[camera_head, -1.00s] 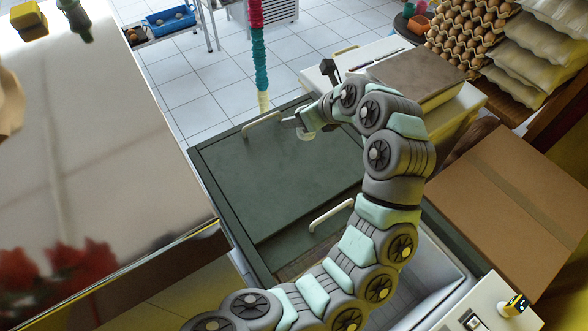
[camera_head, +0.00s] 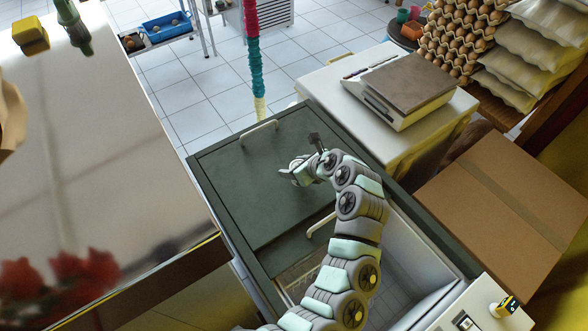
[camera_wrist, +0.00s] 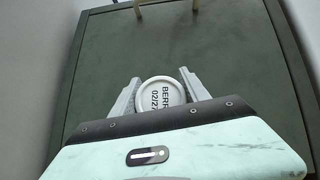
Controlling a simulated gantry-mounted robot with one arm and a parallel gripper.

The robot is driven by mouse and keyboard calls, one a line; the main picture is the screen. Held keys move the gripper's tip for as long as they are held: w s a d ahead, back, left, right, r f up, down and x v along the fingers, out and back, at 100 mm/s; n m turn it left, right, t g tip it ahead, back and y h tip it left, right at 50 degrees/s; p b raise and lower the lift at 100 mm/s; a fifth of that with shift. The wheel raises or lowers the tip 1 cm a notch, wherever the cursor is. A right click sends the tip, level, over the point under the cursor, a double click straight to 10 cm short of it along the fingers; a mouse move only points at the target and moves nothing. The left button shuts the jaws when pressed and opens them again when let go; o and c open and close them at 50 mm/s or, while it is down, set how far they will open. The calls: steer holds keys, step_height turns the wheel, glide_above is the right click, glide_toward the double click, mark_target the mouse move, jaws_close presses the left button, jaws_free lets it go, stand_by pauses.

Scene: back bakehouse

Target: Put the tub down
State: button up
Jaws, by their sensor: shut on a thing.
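The tub (camera_wrist: 160,93) shows in the wrist view as a round white lid with dark print reading "BERR" and "02/27". My gripper (camera_wrist: 158,90) is shut on it, one grey finger on each side. In the head view my gripper (camera_head: 290,172) is over the dark green lidded surface (camera_head: 265,205); the tub is mostly hidden there by the gripper. I cannot tell whether the tub touches the green surface below it.
The green surface has a pale handle (camera_head: 259,131) at its far edge and another handle (camera_head: 321,224) nearer. A scale (camera_head: 408,85) stands on the white counter behind. A cardboard box (camera_head: 510,205) is at the right. The green surface left of my gripper is clear.

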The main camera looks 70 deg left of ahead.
steer(key=shift+f, duration=1.15)
steer(key=shift+f, duration=0.2)
steer(key=o, duration=1.4)
steer(key=shift+r, duration=0.1)
steer(key=shift+o, duration=0.2)
steer(key=shift+r, duration=0.15)
steer(key=b+v, duration=0.2)
steer(key=v, duration=1)
steer(key=shift+w, duration=0.1)
